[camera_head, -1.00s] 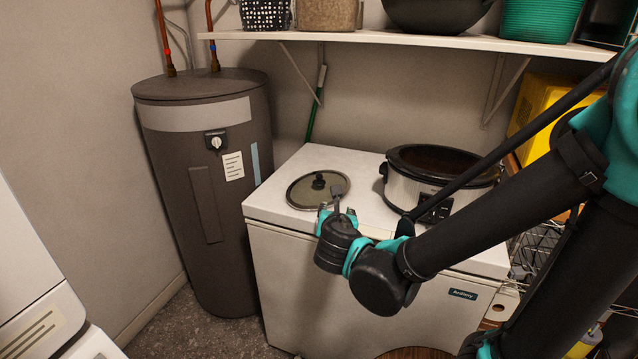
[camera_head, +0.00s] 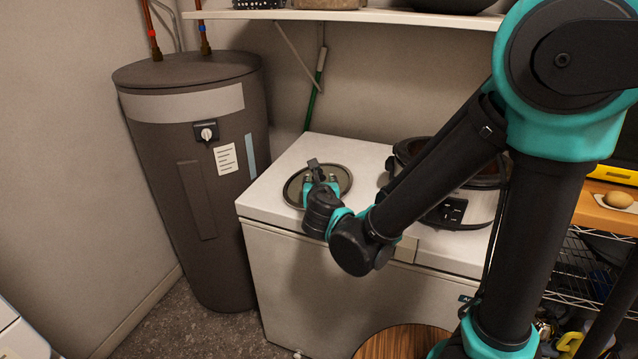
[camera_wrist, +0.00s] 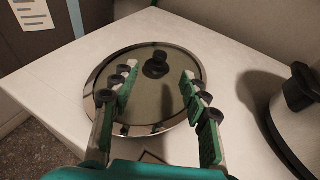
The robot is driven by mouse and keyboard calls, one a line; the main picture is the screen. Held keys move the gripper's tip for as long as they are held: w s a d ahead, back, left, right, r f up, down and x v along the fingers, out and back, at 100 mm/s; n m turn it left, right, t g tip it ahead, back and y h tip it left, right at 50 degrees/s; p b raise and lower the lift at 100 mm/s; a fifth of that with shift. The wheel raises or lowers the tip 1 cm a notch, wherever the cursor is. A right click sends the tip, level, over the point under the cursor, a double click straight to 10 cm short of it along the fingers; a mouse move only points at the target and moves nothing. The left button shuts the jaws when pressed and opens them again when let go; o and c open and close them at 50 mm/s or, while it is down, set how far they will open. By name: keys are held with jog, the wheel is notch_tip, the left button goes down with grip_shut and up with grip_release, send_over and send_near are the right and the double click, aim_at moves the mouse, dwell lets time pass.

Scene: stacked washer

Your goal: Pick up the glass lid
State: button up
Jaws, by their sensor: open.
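The glass lid (camera_head: 293,188) lies flat on the white top of the chest freezer, partly hidden behind my gripper in the head view. In the wrist view the lid (camera_wrist: 150,105) shows as a round dark pane with a shiny metal rim and a black knob (camera_wrist: 156,65) standing up near its far middle. My gripper (camera_head: 322,178) is over the lid. In the wrist view my gripper (camera_wrist: 159,80) is open, its green-padded fingers spread either side of the lid's middle. The knob shows just beyond, between the fingertips. Nothing is held.
The white freezer (camera_head: 330,290) has free top around the lid. A slow cooker (camera_head: 465,205) stands to the right, partly behind my arm; its edge shows in the wrist view (camera_wrist: 300,110). A grey water heater (camera_head: 195,180) stands left. A shelf (camera_head: 350,17) runs above.

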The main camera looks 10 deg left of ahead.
aim_at(319, 171)
jog(key=x, duration=1)
jog(key=shift+w, duration=0.1)
jog(key=shift+c, duration=0.4)
grip_shut()
